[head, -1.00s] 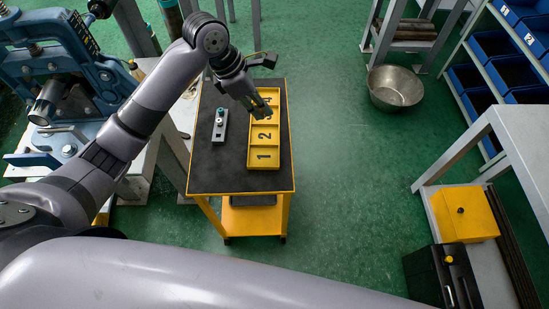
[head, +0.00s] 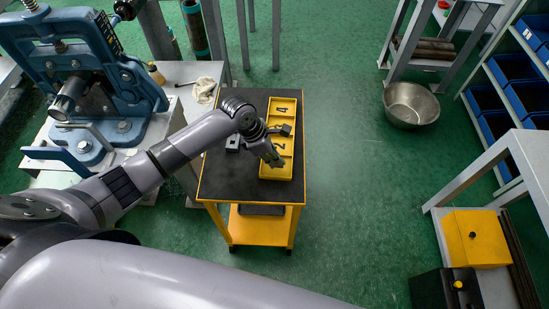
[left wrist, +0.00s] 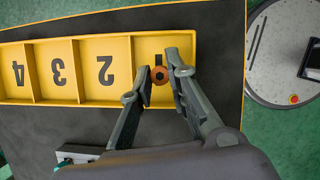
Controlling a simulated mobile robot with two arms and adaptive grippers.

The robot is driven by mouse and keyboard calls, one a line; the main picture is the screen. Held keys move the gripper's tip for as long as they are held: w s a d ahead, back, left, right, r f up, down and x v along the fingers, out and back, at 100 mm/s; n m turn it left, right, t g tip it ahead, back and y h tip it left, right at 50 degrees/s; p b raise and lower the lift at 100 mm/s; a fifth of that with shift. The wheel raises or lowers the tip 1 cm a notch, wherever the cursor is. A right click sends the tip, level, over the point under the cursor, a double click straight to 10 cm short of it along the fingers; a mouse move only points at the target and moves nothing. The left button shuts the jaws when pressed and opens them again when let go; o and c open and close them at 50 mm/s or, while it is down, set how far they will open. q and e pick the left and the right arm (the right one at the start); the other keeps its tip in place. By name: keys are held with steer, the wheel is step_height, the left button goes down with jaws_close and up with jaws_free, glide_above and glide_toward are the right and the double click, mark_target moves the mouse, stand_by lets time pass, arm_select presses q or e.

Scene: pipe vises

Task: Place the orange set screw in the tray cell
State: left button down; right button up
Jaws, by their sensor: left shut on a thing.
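The yellow tray (head: 297,104) lies on the black top of a cart, with numbered cells in a row. In the left wrist view the tray (left wrist: 70,42) shows cells 4, 3, 2 and 1 from left to right. My left gripper (head: 274,162) is over the near end of the tray, at cell 1. I cannot tell whether the screw touches the cell floor. My right gripper is out of view.
A small grey button box (head: 232,144) sits on the cart left of the tray, partly hidden by my arm. A blue pipe vise (head: 85,85) stands on a bench at left. A metal bowl (head: 411,104) is on the floor at right. Green floor right of the cart is clear.

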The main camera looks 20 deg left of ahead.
arm_select(q)
steer(key=shift+f, duration=0.7)
steer(key=shift+f, duration=0.15)
steer(key=c, duration=1.5)
jaws_free()
steer(key=shift+c, duration=0.2)
steer(key=v, duration=1.2)
steer(key=shift+p, duration=0.3)
